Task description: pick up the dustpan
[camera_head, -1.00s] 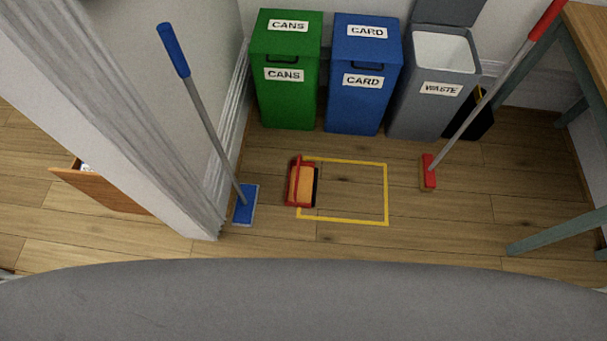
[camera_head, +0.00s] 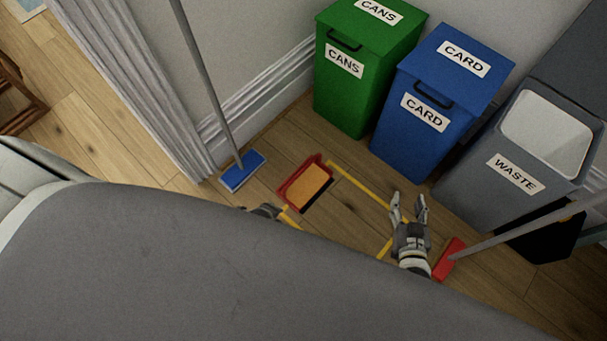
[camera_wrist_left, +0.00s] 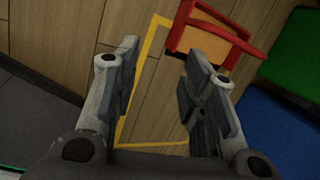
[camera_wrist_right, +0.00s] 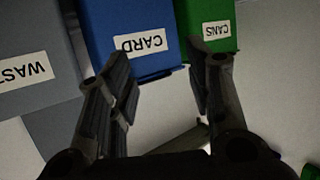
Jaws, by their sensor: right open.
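The dustpan (camera_head: 305,186), red with an orange-tan pan, lies on the wooden floor over the left side of a yellow outline. In the left wrist view the dustpan (camera_wrist_left: 216,42) shows at the top, just beyond the right finger, with its red handle bar raised across it. My left gripper (camera_wrist_left: 160,62) is open and empty, short of the dustpan. In the head view my left gripper (camera_head: 267,211) is mostly hidden behind my grey body, near the dustpan's lower left. My right gripper (camera_head: 408,200) is open and empty, to the right of the dustpan; its fingers also show in the right wrist view (camera_wrist_right: 160,65).
A blue-headed broom (camera_head: 242,170) stands left of the dustpan. A red-headed broom (camera_head: 449,260) is close beside my right gripper. Green (camera_head: 352,95), blue (camera_head: 415,135) and grey (camera_head: 480,195) bins stand along the wall. Floor inside the yellow outline (camera_head: 365,185) is clear.

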